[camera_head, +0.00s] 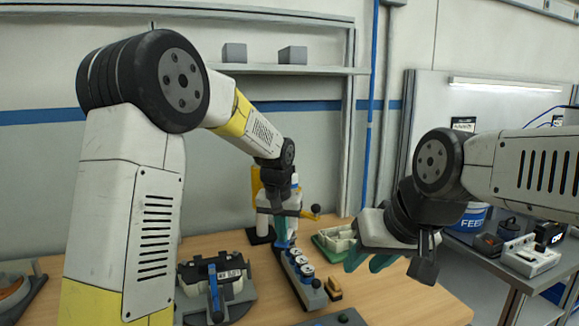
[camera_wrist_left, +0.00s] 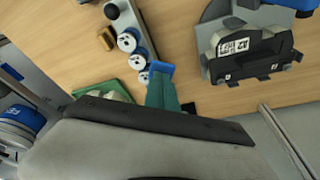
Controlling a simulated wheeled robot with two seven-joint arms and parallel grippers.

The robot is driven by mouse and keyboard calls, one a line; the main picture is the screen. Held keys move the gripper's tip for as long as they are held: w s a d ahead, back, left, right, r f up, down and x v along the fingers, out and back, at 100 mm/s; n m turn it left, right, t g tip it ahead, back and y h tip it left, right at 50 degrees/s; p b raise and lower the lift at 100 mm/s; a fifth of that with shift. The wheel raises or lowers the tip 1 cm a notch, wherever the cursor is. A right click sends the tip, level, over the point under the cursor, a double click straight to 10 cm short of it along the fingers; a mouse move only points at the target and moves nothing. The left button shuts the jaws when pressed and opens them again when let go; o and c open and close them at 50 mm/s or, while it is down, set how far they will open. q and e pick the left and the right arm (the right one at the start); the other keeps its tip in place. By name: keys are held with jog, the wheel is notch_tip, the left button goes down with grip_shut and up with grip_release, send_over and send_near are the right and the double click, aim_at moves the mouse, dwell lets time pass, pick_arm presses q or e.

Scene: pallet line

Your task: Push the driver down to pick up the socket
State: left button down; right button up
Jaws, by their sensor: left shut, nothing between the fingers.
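A narrow grey rack (camera_head: 306,294) on the table holds a row of round white-and-blue sockets (camera_head: 301,265). In the left wrist view the sockets (camera_wrist_left: 130,41) lie just left of my fingertips. My left gripper (camera_head: 282,238) points down by the far end of the rack, its teal fingers shut. In the left wrist view, a small blue piece (camera_wrist_left: 160,71) shows at the tips of my left gripper (camera_wrist_left: 161,84); I cannot tell whether it touches. I cannot clearly identify the driver. My right gripper (camera_head: 369,261) is open and empty, right of the rack.
A black-and-grey labelled fixture (camera_head: 214,274) stands left of the rack; it also shows in the wrist view (camera_wrist_left: 245,52). A small orange-brown block (camera_head: 333,287) lies right of the rack. A green tray (camera_head: 328,247) sits behind. The table's front right is clear.

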pick_arm(q)
jog(key=shift+r, duration=3.05)
jog(key=shift+a+r, duration=0.1)
jog(key=s+a+r+h, duration=0.1)
jog(key=s+a+r, duration=0.3)
jog(key=s+a, duration=0.25)
jog(key=s+a+n+t, duration=0.1)
jog(key=s+a, duration=0.2)
jog(key=s, duration=0.7)
jog(key=s+a+f+n+t, duration=0.1)
jog(key=s+a, duration=0.3)
jog(key=s, duration=0.6)
jog(key=shift+a+t+h, duration=0.25)
jog(key=shift+t+h, duration=0.05)
jog(key=shift+t, duration=0.4)
